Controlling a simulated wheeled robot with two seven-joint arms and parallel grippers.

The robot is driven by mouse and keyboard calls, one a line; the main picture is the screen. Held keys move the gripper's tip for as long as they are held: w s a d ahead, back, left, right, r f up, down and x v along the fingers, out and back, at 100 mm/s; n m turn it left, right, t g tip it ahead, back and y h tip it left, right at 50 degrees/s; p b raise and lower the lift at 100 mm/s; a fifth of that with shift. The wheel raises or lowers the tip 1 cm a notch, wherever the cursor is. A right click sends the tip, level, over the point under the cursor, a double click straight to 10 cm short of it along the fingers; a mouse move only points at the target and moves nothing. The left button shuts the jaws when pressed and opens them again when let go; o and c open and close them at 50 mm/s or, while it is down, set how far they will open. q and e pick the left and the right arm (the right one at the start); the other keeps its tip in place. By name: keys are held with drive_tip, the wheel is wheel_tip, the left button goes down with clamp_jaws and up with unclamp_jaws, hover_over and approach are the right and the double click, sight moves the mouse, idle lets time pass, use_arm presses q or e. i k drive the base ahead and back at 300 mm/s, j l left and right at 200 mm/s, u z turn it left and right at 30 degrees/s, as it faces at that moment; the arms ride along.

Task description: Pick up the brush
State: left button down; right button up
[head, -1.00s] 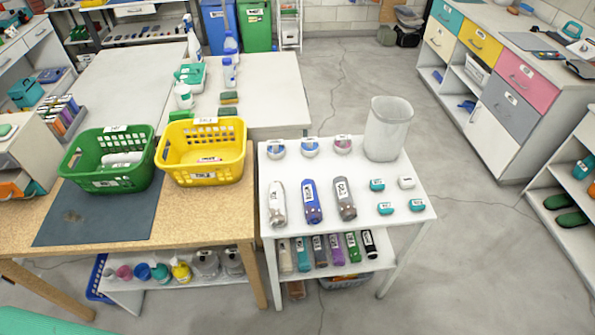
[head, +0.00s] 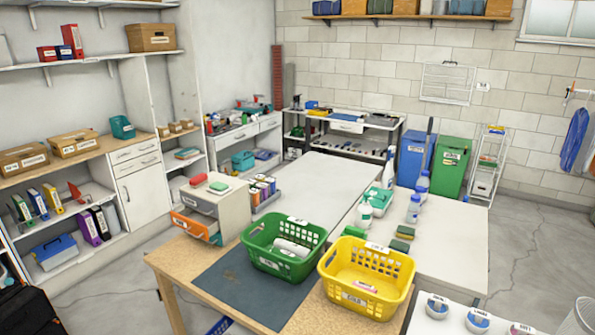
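I cannot make out a brush for certain in the head view. The green basket (head: 262,262) on the wooden table holds a white item (head: 291,248). The yellow basket (head: 340,297) beside it holds a small pink labelled item (head: 364,286). Several bottles and sponges (head: 402,240) stand or lie on the white tables behind. A pole (head: 428,138) stands upright by the blue bin, its lower end hidden. Neither of my grippers is in view.
Blue (head: 411,160) and green (head: 449,166) bins stand at the back. Shelving lines the left wall. Open floor (head: 535,250) lies at right.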

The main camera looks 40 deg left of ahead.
sight(202, 178)
drive_tip(key=u, duration=2.1)
